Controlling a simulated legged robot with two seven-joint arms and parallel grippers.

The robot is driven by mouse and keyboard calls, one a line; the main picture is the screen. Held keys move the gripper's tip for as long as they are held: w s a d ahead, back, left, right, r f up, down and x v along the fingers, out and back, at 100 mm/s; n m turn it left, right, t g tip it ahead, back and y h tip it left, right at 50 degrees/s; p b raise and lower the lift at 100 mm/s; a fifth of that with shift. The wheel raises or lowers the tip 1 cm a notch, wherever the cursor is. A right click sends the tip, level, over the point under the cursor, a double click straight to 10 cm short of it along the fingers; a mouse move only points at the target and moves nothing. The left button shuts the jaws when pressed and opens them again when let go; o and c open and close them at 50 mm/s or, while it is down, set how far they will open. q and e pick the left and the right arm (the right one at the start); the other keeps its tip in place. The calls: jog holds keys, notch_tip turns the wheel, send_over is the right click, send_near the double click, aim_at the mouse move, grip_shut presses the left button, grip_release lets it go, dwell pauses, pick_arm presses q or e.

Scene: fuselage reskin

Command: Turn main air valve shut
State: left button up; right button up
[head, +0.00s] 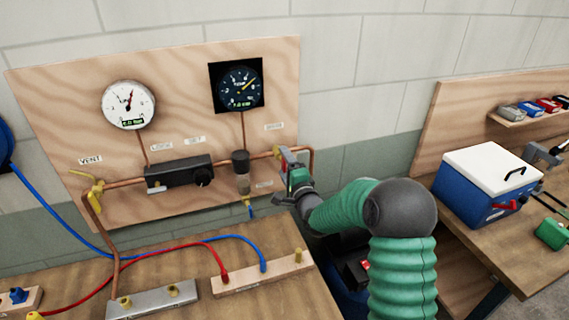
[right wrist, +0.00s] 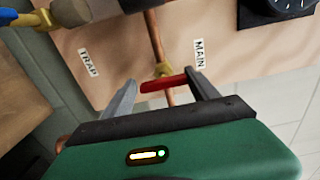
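The main air valve has a red lever handle (right wrist: 165,82) on a yellow brass body on the copper pipe, beside the MAIN label (right wrist: 199,52). In the right wrist view the handle lies crosswise in the gap between my right gripper's (right wrist: 161,80) two grey fingers. The fingers are apart. The handle's right end is close to the right finger; I cannot tell whether they touch. In the head view my right gripper (head: 291,165) is at the right end of the board's pipe and largely covers the valve. My left gripper is not in view.
The plywood board (head: 55,110) carries a white gauge (head: 128,104), a dark gauge (head: 237,85), a black regulator (head: 180,173) and a yellow vent valve (head: 95,190). A TRAP label (right wrist: 90,62) is near my gripper. A blue cooler (head: 484,185) stands on the right bench.

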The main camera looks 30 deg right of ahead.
jog(key=shift+o, duration=1.4)
jog(key=shift+d, duration=0.1)
jog(key=shift+r, duration=0.1)
jog(key=b+v, duration=0.3)
jog(key=v, duration=1.3)
jog(key=shift+s, duration=0.35)
jog(key=shift+f, duration=0.2)
